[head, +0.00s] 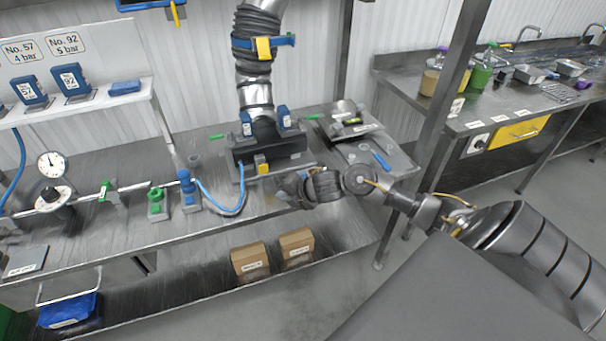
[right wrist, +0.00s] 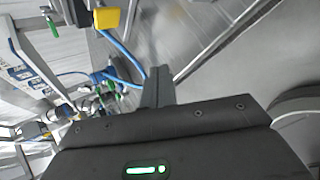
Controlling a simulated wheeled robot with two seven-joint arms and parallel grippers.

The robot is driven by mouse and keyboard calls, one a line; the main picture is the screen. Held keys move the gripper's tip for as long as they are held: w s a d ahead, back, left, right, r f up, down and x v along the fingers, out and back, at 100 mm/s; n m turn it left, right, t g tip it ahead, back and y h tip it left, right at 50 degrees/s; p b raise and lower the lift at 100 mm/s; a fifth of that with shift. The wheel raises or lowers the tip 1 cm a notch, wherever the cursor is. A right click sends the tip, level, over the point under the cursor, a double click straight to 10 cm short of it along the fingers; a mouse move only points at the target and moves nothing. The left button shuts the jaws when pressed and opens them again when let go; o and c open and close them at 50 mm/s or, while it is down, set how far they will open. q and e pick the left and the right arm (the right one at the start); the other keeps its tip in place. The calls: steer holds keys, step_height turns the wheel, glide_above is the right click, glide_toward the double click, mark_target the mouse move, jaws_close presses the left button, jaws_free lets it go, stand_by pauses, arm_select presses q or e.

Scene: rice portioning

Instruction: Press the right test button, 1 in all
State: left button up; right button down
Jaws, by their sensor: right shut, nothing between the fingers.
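My right gripper (head: 288,185) reaches in from the right, at the front edge of the steel bench, just right of and in front of the black unit (head: 270,150). In the right wrist view its dark fingers (right wrist: 158,84) are together with nothing between them. Two small blue devices, a left one (head: 246,124) and a right one (head: 284,118), stand on the black unit. A yellow block (head: 262,166) is on its front and also shows in the right wrist view (right wrist: 106,18). I cannot make out which part is the right test button. My left gripper is out of view.
A blue hose (head: 240,204) loops in front of the black unit. A ribbed duct (head: 258,52) rises above it. A round gauge (head: 51,164) and valves stand at the left. Sloped grey plates (head: 385,158) lie at the right. Cardboard boxes (head: 250,262) sit below.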

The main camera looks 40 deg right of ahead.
steer(key=w+d+r+n, duration=0.2)
steer(key=d+r+n, duration=0.4)
steer(key=d+r, duration=0.4)
steer(key=shift+w+d+r+n+g, duration=0.3)
steer(key=shift+w+d+r, duration=0.05)
steer(key=shift+w+d, duration=0.05)
step_height(320, 180, down, 9)
steer(key=b, duration=0.7)
steer(key=shift+r, duration=0.1)
stand_by(1.2)
steer(key=shift+f+b, duration=0.3)
steer(key=shift+f, duration=0.1)
